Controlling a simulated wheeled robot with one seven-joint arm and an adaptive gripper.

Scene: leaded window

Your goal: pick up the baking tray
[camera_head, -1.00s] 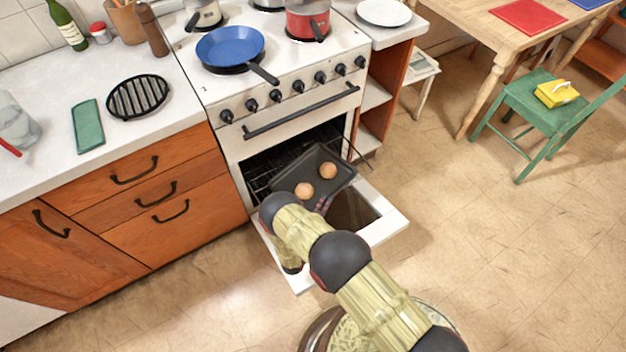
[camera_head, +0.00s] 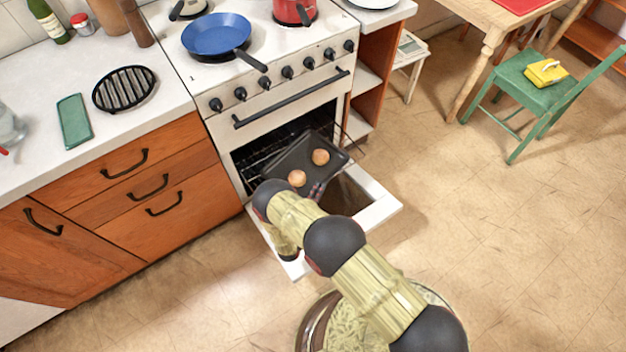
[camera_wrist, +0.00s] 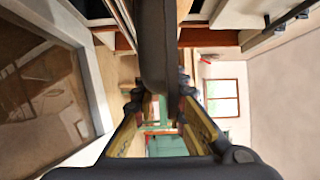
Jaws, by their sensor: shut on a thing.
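The baking tray (camera_head: 283,163) is dark and flat and sits in the mouth of the open oven, above the lowered door. Two round buns (camera_head: 320,157) lie on it. My gripper (camera_head: 316,192) is at the tray's near edge, partly hidden by my arm in the head view. In the wrist view, the tray (camera_wrist: 157,50) shows edge-on as a dark slab, and my gripper (camera_wrist: 158,98) is shut on its edge, one finger on each side.
The oven door (camera_head: 378,212) hangs open below the tray. The cooker (camera_head: 285,85) carries a blue pan (camera_head: 216,35) and a red pot (camera_head: 294,10). Drawers (camera_head: 150,185) stand at left. A green chair (camera_head: 525,80) is at right. Floor between is clear.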

